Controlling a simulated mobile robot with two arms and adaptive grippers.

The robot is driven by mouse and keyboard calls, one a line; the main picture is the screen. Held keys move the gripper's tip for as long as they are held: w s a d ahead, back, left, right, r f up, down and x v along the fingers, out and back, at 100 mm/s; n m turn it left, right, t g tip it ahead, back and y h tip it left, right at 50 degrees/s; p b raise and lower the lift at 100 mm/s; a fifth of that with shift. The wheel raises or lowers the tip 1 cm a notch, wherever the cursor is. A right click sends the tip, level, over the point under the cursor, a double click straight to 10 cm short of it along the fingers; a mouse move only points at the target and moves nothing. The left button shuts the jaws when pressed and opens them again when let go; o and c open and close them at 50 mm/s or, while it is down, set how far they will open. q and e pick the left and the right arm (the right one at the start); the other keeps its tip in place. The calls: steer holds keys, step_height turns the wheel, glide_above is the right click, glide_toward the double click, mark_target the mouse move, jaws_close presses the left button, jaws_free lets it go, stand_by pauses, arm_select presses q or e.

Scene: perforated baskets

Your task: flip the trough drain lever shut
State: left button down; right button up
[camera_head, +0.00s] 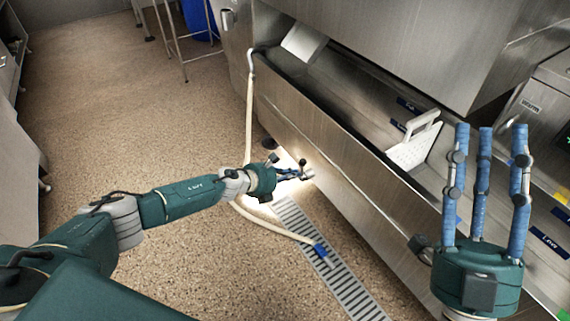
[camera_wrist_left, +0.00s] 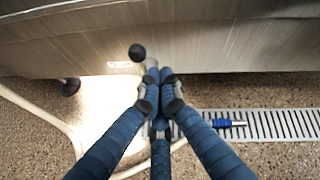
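The trough (camera_head: 335,140) is a long steel basin along the right. Its drain lever, with a black ball knob (camera_head: 302,162), sticks out low on the front wall. In the left wrist view the knob (camera_wrist_left: 137,52) is just beyond and left of my fingertips. My left gripper (camera_head: 290,174) is beside the lever, its blue fingers (camera_wrist_left: 160,76) drawn together with nothing visible between them. Whether they touch the lever's stem, which is mostly hidden, I cannot tell. My right gripper (camera_head: 490,130) is raised at the right, fingers apart and empty.
A slotted floor drain (camera_head: 335,265) runs below the trough. A pale hose (camera_head: 249,115) hangs down the trough's side and lies along the floor to a blue nozzle (camera_head: 321,251). Floor at the left is clear.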

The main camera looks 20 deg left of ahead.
steer(key=w+f+g+h+p, duration=0.2)
steer(key=w+f+g, duration=0.15)
steer(key=f, duration=0.35)
steer(key=w+f+g+h+p, duration=0.1)
steer(key=w+f+g, duration=0.2)
steer(key=f+g, duration=0.35)
arm_select(q)
steer(key=s+a+r+p, duration=0.1)
steer(key=s+r+p, duration=0.1)
steer(key=r, duration=0.6)
steer(key=shift+s+p, duration=0.35)
steer(key=shift+s, duration=0.15)
arm_select(e)
steer(key=s+d+f+g+h, duration=0.1)
steer(key=s+f+g, duration=0.1)
steer(key=f, duration=0.6)
steer(key=s+d+f+g+h, duration=0.1)
steer(key=s+d+f+g, duration=0.1)
steer(key=f, duration=0.5)
steer(key=shift+s+d+f+m+g, duration=0.3)
steer(key=shift+s+f+g, duration=0.1)
steer(key=shift+s+g, duration=0.45)
